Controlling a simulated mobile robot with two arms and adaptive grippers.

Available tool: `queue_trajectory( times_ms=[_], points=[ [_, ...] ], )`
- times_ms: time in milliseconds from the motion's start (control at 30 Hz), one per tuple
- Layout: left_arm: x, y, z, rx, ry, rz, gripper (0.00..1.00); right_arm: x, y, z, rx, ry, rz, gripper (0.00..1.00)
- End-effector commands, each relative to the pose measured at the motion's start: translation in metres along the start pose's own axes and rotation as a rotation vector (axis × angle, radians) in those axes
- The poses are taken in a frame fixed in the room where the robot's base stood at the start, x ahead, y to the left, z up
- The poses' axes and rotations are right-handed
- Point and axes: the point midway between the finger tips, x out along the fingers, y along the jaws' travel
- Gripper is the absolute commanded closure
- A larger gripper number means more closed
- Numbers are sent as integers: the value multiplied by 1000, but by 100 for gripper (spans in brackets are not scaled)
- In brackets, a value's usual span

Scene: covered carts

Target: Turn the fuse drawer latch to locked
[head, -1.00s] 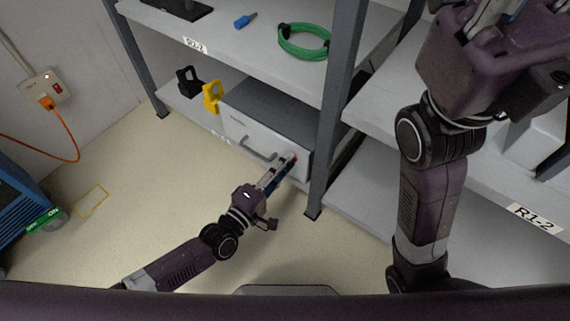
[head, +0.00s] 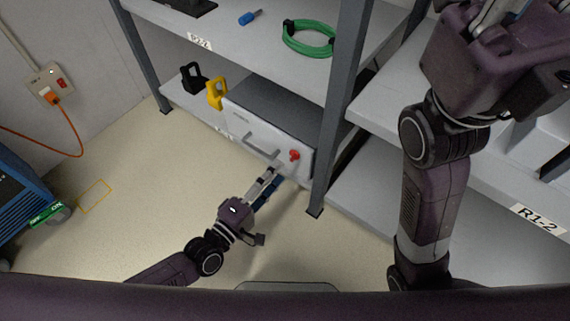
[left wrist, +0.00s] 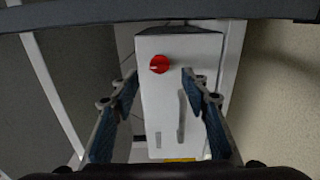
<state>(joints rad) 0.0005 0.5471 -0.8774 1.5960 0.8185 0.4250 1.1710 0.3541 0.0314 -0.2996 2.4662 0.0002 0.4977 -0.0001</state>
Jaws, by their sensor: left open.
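The fuse drawer (head: 240,124) is a light grey box with a bar handle (head: 261,147), on the lower shelf. Its red latch knob (head: 294,155) is at the right end of the front. My left gripper (head: 272,177) is open and empty, in front of the drawer and below the knob, apart from it. In the left wrist view the drawer front (left wrist: 168,100) shows between the open fingers (left wrist: 159,98), with the red latch (left wrist: 159,64) beyond the fingertips. A pale mark on the latch points left there. My right gripper is only partly in view at the top right; its fingertips are cut off.
A yellow padlock-shaped item (head: 217,94) and a black one (head: 192,78) stand left of the drawer. A grey shelf post (head: 333,120) rises just right of it. A green cable coil (head: 310,39) and a blue item (head: 250,17) lie on the shelf above. The floor in front is clear.

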Motion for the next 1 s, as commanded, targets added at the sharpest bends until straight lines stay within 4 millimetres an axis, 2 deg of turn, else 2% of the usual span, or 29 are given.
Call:
queue_trajectory(
  times_ms=[33,200,367,1000],
  points=[
    [-13,-2,0,0,-1,-5,58,0,0,0,0,0,-1,73],
    [-44,-1,0,-1,-1,-4,58,0,0,0,0,1,-1,73],
    [-61,-1,0,-1,0,-2,58,0,0,0,0,1,-2,73],
    [-65,0,0,-1,0,-1,58,0,0,0,0,1,-2,73]
  ],
)
